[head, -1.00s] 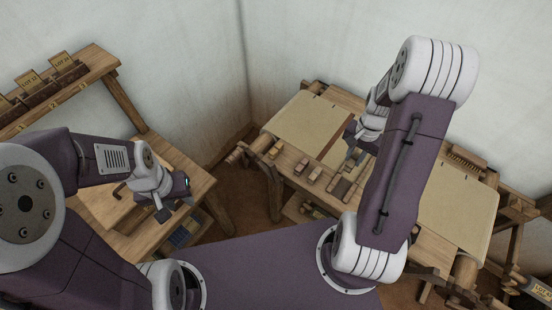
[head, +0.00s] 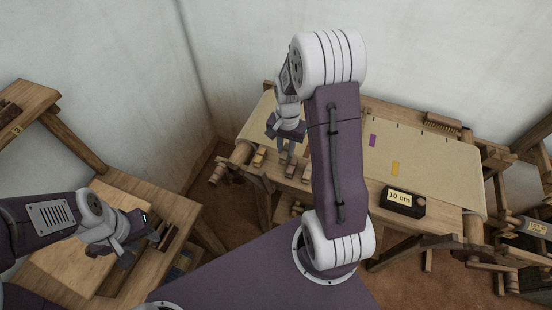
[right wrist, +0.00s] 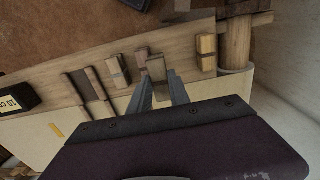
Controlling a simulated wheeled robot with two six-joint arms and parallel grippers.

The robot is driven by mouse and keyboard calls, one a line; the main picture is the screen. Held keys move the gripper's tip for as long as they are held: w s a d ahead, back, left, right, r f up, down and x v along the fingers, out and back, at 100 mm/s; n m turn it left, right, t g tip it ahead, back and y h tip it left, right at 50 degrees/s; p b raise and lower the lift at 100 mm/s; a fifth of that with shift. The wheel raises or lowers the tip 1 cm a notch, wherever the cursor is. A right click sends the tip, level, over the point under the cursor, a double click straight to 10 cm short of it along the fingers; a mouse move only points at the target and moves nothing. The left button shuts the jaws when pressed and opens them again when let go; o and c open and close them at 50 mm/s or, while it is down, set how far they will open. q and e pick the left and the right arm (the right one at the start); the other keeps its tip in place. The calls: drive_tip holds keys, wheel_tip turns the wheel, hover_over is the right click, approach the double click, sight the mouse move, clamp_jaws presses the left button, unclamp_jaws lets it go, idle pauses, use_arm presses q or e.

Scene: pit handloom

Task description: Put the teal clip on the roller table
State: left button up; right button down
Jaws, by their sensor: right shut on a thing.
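My right gripper (head: 287,152) points down over the front wooden edge of the roller table (head: 440,150). In the right wrist view its fingers are shut on a small brownish block-like clip (right wrist: 157,69). Its teal colour does not show clearly, and I cannot tell whether it touches the wood. A yellow-banded clip (right wrist: 207,52) lies to one side of it and another wooden clip (right wrist: 118,70) to the other. My left gripper (head: 140,245) hangs over the low wooden table at the left; its fingers look spread and empty.
A black box marked 10 cm (head: 403,201) stands on the front of the roller table. The cloth bears a purple mark (head: 373,140) and a yellow mark (head: 395,168). A brush (head: 442,122) lies at the back.

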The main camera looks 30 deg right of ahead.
drive_tip(key=w+a+f, duration=0.2)
drive_tip(key=shift+a+f, duration=0.15)
drive_tip(key=shift+a, duration=0.15)
drive_tip(key=shift+w+f, duration=0.1)
drive_tip(key=shift+f, duration=1.9)
drive_tip(key=c, duration=1.2)
unclamp_jaws()
drive_tip(key=shift+f, duration=0.15)
drive_tip(key=shift+c, duration=0.2)
wheel_tip(320, 180, up, 12)
drive_tip(key=r, duration=0.1)
drive_tip(key=s+a+n, duration=0.3)
drive_tip(key=s+n, duration=0.1)
drive_tip(key=s, duration=0.2)
drive_tip(key=s+a+n+t, duration=0.1)
drive_tip(key=s+a+n, duration=0.3)
drive_tip(key=s+n, duration=0.1)
drive_tip(key=shift+s+a+f+n, duration=0.3)
drive_tip(key=shift+s+f, duration=0.15)
drive_tip(key=shift+s, duration=0.4)
